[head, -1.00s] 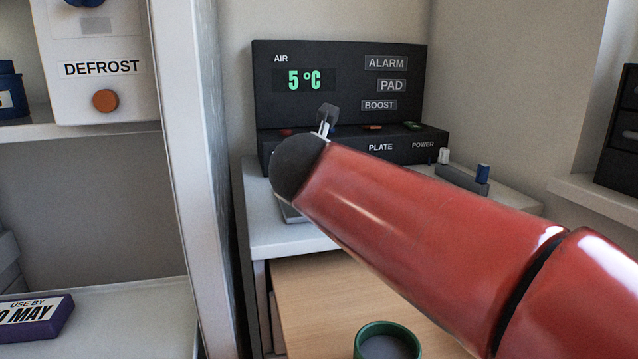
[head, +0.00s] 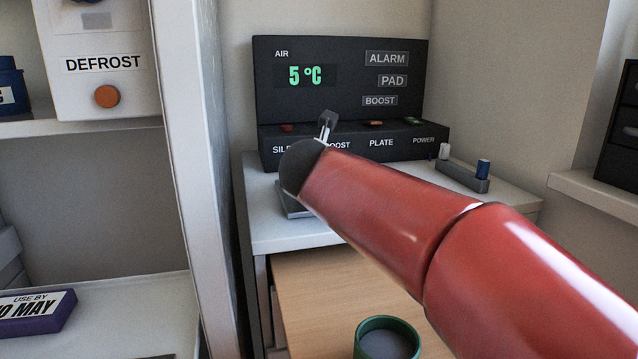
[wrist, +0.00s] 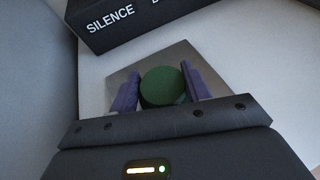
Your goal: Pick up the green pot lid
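The green pot lid (wrist: 162,87) is a small dark green disc over a grey metal plate (wrist: 118,92) in the wrist view. My gripper (wrist: 161,72) has its two purple fingers on either side of the lid, apart, with what looks like a slim gap beside it. Whether either finger touches the lid is hard to tell. In the head view my red arm hides the lid and the fingers; only an edge of the plate (head: 292,204) shows on the white counter (head: 262,222). An open green pot (head: 386,342) stands lower down on the wooden surface (head: 325,300).
A black control panel (head: 340,85) reading 5 °C stands just behind the plate. A small rack (head: 462,178) with a blue and a white peg is to its right. A white upright partition (head: 190,150) closes the left side. A purple USE BY block (head: 35,318) lies at lower left.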

